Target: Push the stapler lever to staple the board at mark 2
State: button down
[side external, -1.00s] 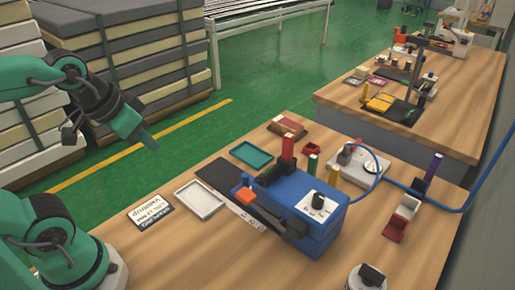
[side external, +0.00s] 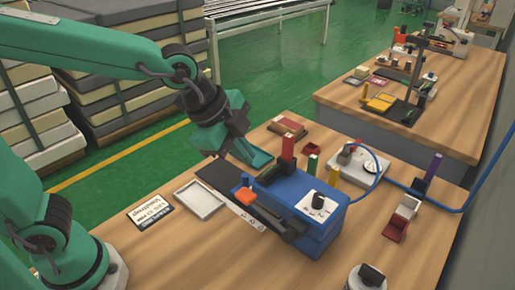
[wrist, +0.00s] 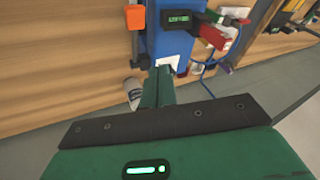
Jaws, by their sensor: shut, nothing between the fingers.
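The blue stapler (side external: 298,195) stands on the wooden bench in the side view. Its dark lever (side external: 275,218) has an orange end (side external: 245,194) and runs along the side facing the camera. A dark flat board (side external: 215,178) lies at its left end, beside a white strip with small markings (side external: 246,217); I cannot make out mark 2. My gripper (side external: 258,162) is shut and empty, pointing down just behind the stapler's left end. In the wrist view, the shut fingers (wrist: 158,78) point at the blue body (wrist: 168,42); the orange end (wrist: 135,18) is left of them. Contact is unclear.
A white tray (side external: 200,198) and a printed card (side external: 150,214) lie left of the stapler. A white device (side external: 358,166) with a blue hose stands behind right.

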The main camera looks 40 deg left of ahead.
jog(key=w+d+f+m, duration=0.1)
jog(key=d+f+m, duration=0.1)
jog(key=d+m, duration=0.3)
jog(key=d, duration=0.3)
jog(key=shift+w+d+h, duration=0.15)
jog(key=shift+h, duration=0.25)
jog(key=shift+f, duration=0.3)
send_over(272, 220)
jog(key=shift+f, duration=4.1)
